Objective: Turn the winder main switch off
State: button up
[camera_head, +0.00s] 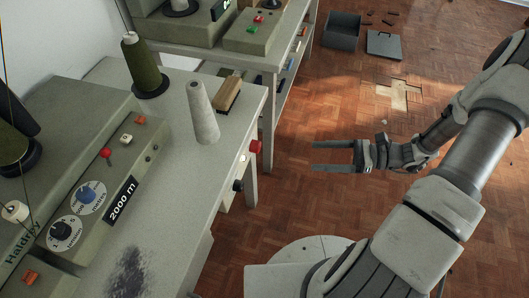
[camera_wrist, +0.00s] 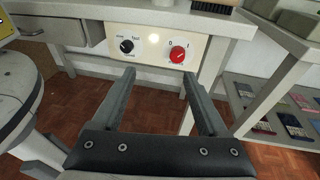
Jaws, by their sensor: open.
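The winder main switch is a red rotary knob (camera_wrist: 177,54) on a cream panel under the table edge, with 0 and 1 marks above it. Its pale pointer mark seems to lean toward the 1, but it is small. The red knob (camera_head: 256,147) also shows from the side in the head view. My gripper (camera_head: 312,156) is open and empty, to the right of the knob and apart from it, with its fingers pointing left at the panel. In the wrist view my gripper (camera_wrist: 160,73) has the red knob ahead, toward the right finger.
A black dial (camera_wrist: 126,46) and a lit lamp (camera_wrist: 153,38) share the panel. A white cone (camera_head: 203,113), a green thread cone (camera_head: 140,65) and a brush (camera_head: 228,94) stand on the table. Shelves (camera_wrist: 270,105) stand to the right. The floor between gripper and panel is clear.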

aim_at(256, 146)
notch_tip(256, 146, down, 5)
jog(key=d+m+t+y+b, duration=0.1)
jog(key=m+t, duration=0.3)
jog(key=b+x, duration=0.2)
jog(key=x, duration=1.5)
jog(key=shift+w+a+f+b, duration=0.15)
jog(key=shift+f+b, duration=0.15)
jog(key=shift+b, duration=0.05)
jog(key=shift+c, duration=0.2)
grip_shut()
